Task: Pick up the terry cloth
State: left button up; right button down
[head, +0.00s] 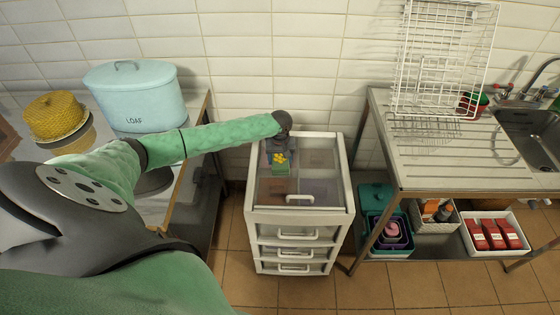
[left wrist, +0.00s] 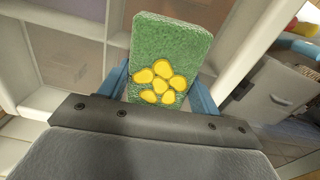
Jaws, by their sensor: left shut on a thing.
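The terry cloth (head: 281,170) is a small green block-like piece with a yellow flower pattern. It is at the end of my left arm, over the top of the white drawer unit (head: 264,228). In the left wrist view the terry cloth (left wrist: 172,45) stands up between the blue fingers of my left gripper (left wrist: 165,85), which is shut on it. In the head view my left gripper (head: 280,156) partly covers the cloth's far end. I cannot tell whether the cloth touches the unit's top. My right gripper is not in view.
A counter at left holds a blue loaf tin (head: 135,97) and a yellow dome (head: 55,116). At right stand a sink drainer (head: 450,170), a white wire rack (head: 445,60) and a lower shelf with tubs and red packets (head: 495,234). Tiled floor (head: 400,285) is clear in front.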

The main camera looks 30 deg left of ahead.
aim_at(280, 158)
pick_arm(q)
notch_tip(280, 158, up, 3)
jog(key=shift+r+b, duration=0.1)
jog(key=shift+b, duration=0.85)
jog(key=s+d+r+b, duration=0.3)
jog(key=s+d+r, duration=0.2)
jog(key=d, duration=0.5)
notch_tip(280, 158, up, 2)
jog(key=shift+d+r, duration=0.1)
jog(key=shift+d, duration=0.15)
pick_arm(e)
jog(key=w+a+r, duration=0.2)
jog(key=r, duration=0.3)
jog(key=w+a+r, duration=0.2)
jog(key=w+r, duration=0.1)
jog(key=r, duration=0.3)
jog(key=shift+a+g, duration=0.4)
pick_arm(q)
jog(key=shift+s+m, duration=0.1)
jog(key=shift+m, duration=0.2)
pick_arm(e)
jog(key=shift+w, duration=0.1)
